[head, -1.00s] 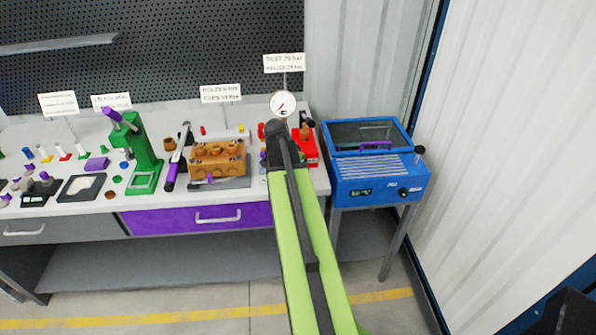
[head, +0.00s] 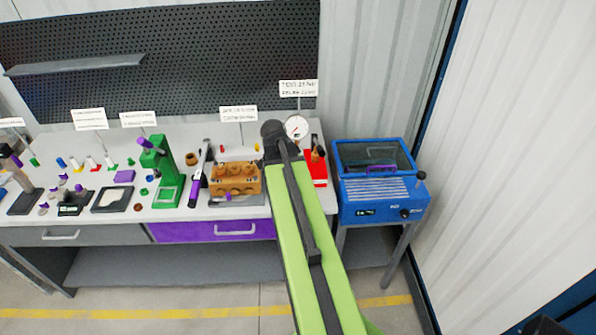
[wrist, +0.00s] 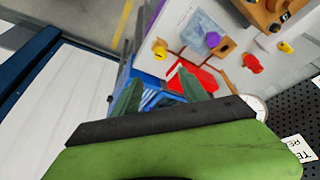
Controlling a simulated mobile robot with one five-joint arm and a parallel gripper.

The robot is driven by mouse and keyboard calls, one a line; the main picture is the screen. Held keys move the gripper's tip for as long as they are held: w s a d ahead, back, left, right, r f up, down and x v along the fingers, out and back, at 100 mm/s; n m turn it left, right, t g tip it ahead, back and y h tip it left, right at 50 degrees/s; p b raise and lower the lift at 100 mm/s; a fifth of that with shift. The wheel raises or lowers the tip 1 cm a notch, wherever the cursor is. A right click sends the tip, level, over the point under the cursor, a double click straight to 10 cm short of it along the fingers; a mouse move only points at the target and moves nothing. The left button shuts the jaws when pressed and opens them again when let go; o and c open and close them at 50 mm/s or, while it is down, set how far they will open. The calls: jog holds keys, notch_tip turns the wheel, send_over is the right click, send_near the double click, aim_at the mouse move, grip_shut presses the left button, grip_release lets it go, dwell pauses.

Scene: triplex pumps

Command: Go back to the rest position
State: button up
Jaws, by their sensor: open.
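My arm, lime green with a dark strip, reaches forward from the bottom of the head view, its dark end standing in front of the bench beside the dial gauge (head: 297,127). The jaws are hidden from the head view. In the wrist view my gripper (wrist: 158,84) shows two dark green fingers, spread apart with nothing seen held between them. Beyond the fingers are the red test stand (wrist: 197,76) and part of the blue machine (wrist: 163,99). The fingers look apart from both, though the depth is hard to judge.
The bench (head: 110,221) carries a green press (head: 166,172), a brown pump block (head: 235,178) and several small parts. The blue machine (head: 382,190) stands right of the bench, near a white corrugated wall (head: 500,150). Floor shows in front, with a yellow line (head: 200,312).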

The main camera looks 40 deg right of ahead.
jog(key=shift+f, duration=0.1)
jog(key=w+a+f+n+b, duration=0.2)
jog(key=w+a, duration=0.1)
jog(key=a, duration=0.5)
jog(key=w+a+f+n+t+y+b, duration=0.1)
jog(key=w+a+f+n+b, duration=0.15)
jog(key=a, duration=0.55)
jog(key=w+a+f+n+b, duration=0.1)
jog(key=w+a+f+b, duration=0.15)
jog(key=a, duration=0.55)
jog(key=s+a+f+n+y, duration=0.1)
jog(key=s+a+n, duration=0.1)
jog(key=a+n, duration=0.4)
jog(key=s+a+f+n+g+y, duration=0.1)
jog(key=s+a+n+y, duration=0.1)
jog(key=a+n, duration=0.3)
jog(key=a, duration=0.3)
jog(key=shift+s+a+f+n+b, duration=0.25)
jog(key=shift+s+a+n+b, duration=0.05)
jog(key=shift+n+b, duration=0.1)
